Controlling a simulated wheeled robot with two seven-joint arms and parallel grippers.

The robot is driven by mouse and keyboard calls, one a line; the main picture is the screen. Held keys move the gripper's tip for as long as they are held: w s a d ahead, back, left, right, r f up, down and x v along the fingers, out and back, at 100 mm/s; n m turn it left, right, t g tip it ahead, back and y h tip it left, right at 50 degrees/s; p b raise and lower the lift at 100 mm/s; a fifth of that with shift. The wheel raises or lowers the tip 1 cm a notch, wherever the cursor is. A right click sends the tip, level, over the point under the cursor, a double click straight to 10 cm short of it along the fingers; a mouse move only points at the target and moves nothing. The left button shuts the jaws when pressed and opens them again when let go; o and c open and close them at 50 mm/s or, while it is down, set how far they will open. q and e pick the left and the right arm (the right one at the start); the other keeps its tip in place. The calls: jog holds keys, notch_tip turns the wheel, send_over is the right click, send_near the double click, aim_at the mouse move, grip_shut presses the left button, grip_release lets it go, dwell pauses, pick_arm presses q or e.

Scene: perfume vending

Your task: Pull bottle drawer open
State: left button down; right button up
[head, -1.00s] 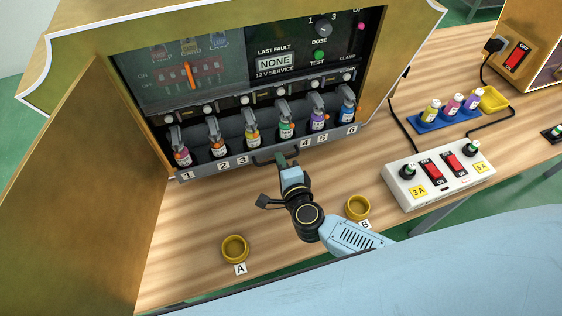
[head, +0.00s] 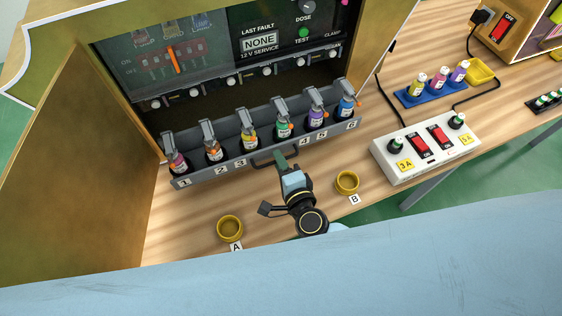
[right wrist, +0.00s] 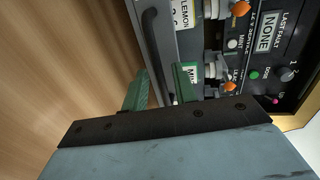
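The bottle drawer (head: 222,172) is a long grey tray pulled partway out of the open cabinet. It carries a row of upright bottles with grey-topped sprayers over labels 1 to 6. Its dark handle (head: 262,162) is at the middle of its front. My right gripper (head: 283,160) is at this handle, its arm reaching in from the front. My left gripper is not in view.
Yellow rings A (head: 230,228) and B (head: 347,182) lie on the wooden table in front of the drawer. A white switch box (head: 425,150) and a blue rack of small bottles (head: 432,92) stand to the right. The open cabinet door (head: 85,170) borders the left.

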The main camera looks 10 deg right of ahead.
jog(key=v, duration=1.3)
jog(key=shift+s+p, duration=0.2)
jog(key=shift+p, duration=0.2)
jog(key=shift+r, duration=0.1)
